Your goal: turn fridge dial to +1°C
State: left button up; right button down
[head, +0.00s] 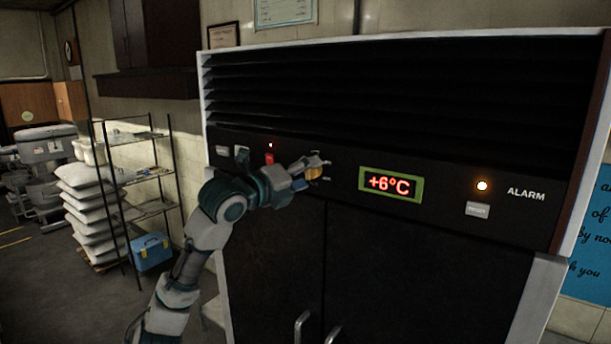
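The fridge (275,275) stands in front of me with a dark control panel across its upper part. Its display (390,184) reads +6°C in red inside a yellow-green frame. My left gripper (322,172) is up against the panel, just left of the display. A small yellowish part shows at its fingers, and the dial is mostly hidden there. I cannot tell whether the fingers are closed on the dial. My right gripper is not in view.
An orange alarm light (482,186) glows above a reset button (477,209) at the right. A red switch (269,158) sits left of my gripper. Door handles (302,326) are below. A wire shelf (140,170), stacked sacks (90,205) and a blue box (152,251) stand at the left.

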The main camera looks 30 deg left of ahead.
pick_arm(q)
jog(key=v, duration=1.2)
jog(key=shift+a+f, duration=0.2)
jog(key=shift+d, duration=0.15)
